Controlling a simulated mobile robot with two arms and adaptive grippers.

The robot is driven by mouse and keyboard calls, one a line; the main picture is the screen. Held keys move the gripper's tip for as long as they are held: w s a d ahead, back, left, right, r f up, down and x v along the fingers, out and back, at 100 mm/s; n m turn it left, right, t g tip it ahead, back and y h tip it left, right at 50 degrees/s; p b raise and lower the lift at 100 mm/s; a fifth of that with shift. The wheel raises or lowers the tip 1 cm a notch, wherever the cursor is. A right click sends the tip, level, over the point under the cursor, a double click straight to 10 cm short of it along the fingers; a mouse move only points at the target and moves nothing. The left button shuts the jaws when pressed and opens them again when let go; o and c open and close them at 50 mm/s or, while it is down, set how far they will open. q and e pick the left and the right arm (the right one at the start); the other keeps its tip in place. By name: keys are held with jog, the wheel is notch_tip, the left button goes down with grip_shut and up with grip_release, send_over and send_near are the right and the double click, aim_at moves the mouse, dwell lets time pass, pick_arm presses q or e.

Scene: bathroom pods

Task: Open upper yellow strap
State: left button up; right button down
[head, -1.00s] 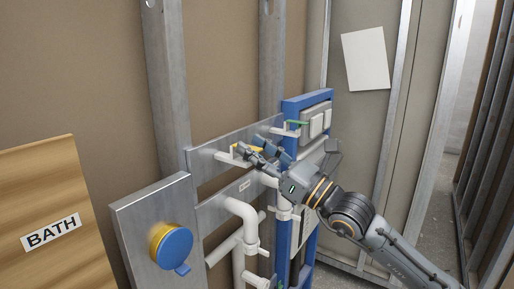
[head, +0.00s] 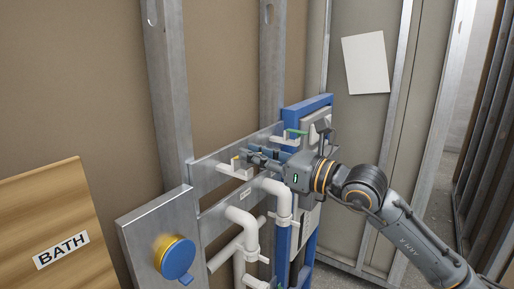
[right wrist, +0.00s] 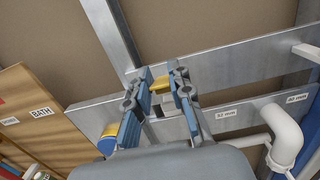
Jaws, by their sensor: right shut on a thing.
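The upper yellow strap (right wrist: 160,85) lies between the two fingers of my right gripper (right wrist: 163,80) in the right wrist view. In the head view only a small piece of the strap (head: 236,159) shows, above a white bracket (head: 233,169) on the upper grey metal rail. My right gripper (head: 252,156) is shut on the strap and comes to it from the right, its body nearly level. The fingers hide part of the strap. My left gripper is not in view.
White pipes (head: 245,217) stand below the rail. A blue frame (head: 309,105) rises at the right, close to my right arm. A round blue cap with a yellow side (head: 177,260) sits on a metal panel at lower left. A wooden BATH board (head: 62,228) stands at left.

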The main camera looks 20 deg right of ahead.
jog(key=r+g+h+p, duration=0.1)
jog(key=p, duration=0.1)
jog(key=w+r+g+h+p, duration=0.1)
jog(key=g+p, duration=0.1)
jog(key=p, duration=0.1)
jog(key=a+r+g+h+p, duration=0.1)
jog(key=p, duration=0.1)
jog(key=shift+w+r+p, duration=0.15)
jog(key=shift+r+p, duration=0.05)
jog(key=shift+p, duration=0.1)
jog(key=shift+w+a+g+h+p, duration=0.15)
jog(key=shift+g+h+p, duration=0.15)
jog(key=shift+g+h, duration=0.15)
jog(key=shift+w+a+r+g+h+p, duration=0.2)
jog(key=shift+w+g+h+p, duration=0.1)
jog(key=shift+g+h, duration=0.35)
jog(key=shift+w+a+g+h, duration=0.3)
jog(key=shift+g+h, duration=0.25)
jog(key=shift+g, duration=0.25)
jog(key=shift+w+a+g+h, duration=0.2)
jog(key=shift+w+g+h, duration=0.15)
jog(key=shift+g+h, duration=0.35)
jog(key=c, duration=1.2)
grip_release()
